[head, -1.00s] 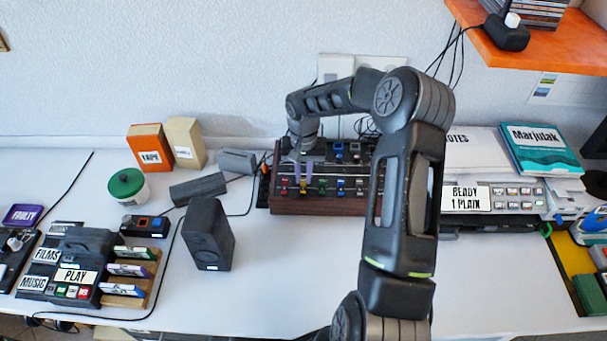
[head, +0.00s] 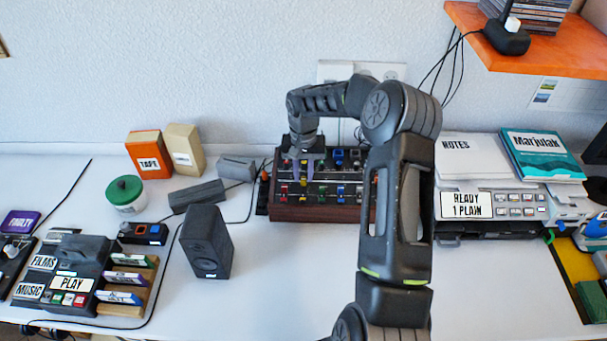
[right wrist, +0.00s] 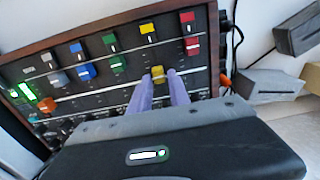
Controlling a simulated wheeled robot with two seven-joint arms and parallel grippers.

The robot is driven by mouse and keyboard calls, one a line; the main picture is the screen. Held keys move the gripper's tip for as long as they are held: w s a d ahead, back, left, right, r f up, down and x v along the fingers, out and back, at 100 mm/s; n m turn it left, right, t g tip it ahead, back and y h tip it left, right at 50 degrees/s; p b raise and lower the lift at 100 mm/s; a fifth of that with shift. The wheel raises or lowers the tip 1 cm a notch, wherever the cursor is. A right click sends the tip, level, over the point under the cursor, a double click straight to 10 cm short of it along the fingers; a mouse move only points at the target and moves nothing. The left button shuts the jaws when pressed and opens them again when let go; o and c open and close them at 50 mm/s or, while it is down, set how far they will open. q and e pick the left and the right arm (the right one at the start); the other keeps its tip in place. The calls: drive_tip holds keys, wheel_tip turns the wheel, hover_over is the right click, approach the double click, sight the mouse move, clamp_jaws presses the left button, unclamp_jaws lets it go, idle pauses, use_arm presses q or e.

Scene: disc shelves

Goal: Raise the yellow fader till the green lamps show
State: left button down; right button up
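The dark mixer (head: 325,212) with wooden sides stands at the back of the desk and carries a row of coloured faders. The yellow fader (head: 303,181) sits farther back than the red and green faders beside it. In the right wrist view, the yellow fader cap (right wrist: 158,73) fills the gap between the purple fingertips of my right gripper (right wrist: 159,78), which is shut on it. That gripper (head: 304,170) reaches down over the mixer. A bright green light (right wrist: 28,91) shows at the left edge of the panel in the wrist view. My left gripper is not in view.
A black speaker (head: 207,243) and grey blocks (head: 197,195) stand left of the mixer. The paper tray unit (head: 490,205) is to its right. An orange shelf (head: 560,55) juts out at upper right. The desk in front of the mixer is clear.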

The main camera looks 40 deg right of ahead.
sight(303, 177)
drive_tip(key=shift+o, duration=1.2)
wheel_tip(303, 177, up, 8)
drive_tip(key=shift+f+b, duration=0.1)
drive_tip(key=shift+b, duration=0.7)
drive_tip(key=shift+f, duration=0.1)
